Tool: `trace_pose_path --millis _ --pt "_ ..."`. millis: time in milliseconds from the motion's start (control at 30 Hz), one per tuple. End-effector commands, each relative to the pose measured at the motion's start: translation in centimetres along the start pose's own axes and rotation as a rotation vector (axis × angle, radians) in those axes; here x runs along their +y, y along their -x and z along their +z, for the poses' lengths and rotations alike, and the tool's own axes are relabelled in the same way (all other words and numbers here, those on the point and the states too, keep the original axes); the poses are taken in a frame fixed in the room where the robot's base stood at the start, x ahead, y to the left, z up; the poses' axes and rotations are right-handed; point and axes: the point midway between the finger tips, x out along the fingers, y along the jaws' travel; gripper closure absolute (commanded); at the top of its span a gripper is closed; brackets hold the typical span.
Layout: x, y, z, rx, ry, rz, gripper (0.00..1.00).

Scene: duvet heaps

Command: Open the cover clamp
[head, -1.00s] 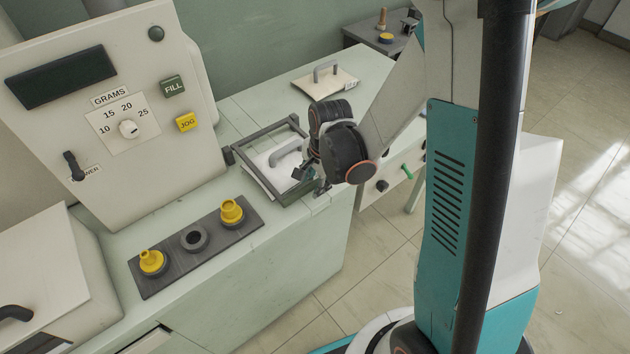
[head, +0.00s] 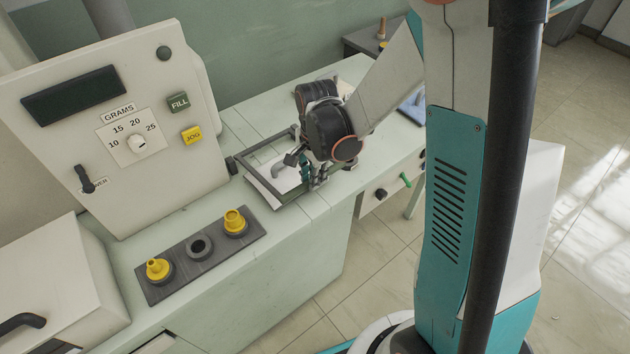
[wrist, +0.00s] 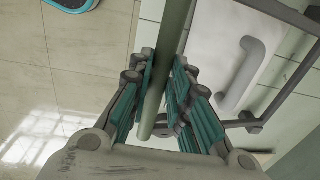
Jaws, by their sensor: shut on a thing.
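The cover clamp looks like a dark grey frame (head: 262,148) on the counter, lying around a white cover with a grey handle (head: 279,170). In the wrist view the dark frame (wrist: 291,88) and the handle (wrist: 246,72) are at the right. My gripper (head: 314,182) is at the frame's right front side, with the arm hiding the frame's right part. In the wrist view my gripper (wrist: 166,72) has its fingers on both sides of a grey-green bar (wrist: 154,108) and is shut on it. I cannot tell whether this bar belongs to the clamp or the tray edge.
A machine panel with a FILL button (head: 179,102) stands at the left. A dark strip (head: 165,282) with yellow nozzles lies in front of it. The counter's front middle is clear.

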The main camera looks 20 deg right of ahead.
Motion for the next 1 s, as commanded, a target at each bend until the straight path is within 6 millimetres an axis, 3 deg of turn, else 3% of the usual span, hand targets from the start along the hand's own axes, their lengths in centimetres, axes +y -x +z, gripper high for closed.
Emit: trace_pose_path --millis 33,100,500,667,800,1000 --pt "-0.8 1.8 0.0 0.000 0.001 -0.005 1.00" --pt "-1.6 3.5 0.0 0.000 0.001 -0.006 1.00" --pt "-8.3 11.4 0.1 -0.001 0.002 -0.011 1.00" --pt "-11.6 13.5 0.1 -0.001 0.003 0.000 1.00" --pt "-14.1 14.8 0.1 0.000 0.003 0.113 1.00" --pt "-16.8 15.9 0.1 0.000 0.002 0.126 1.00"
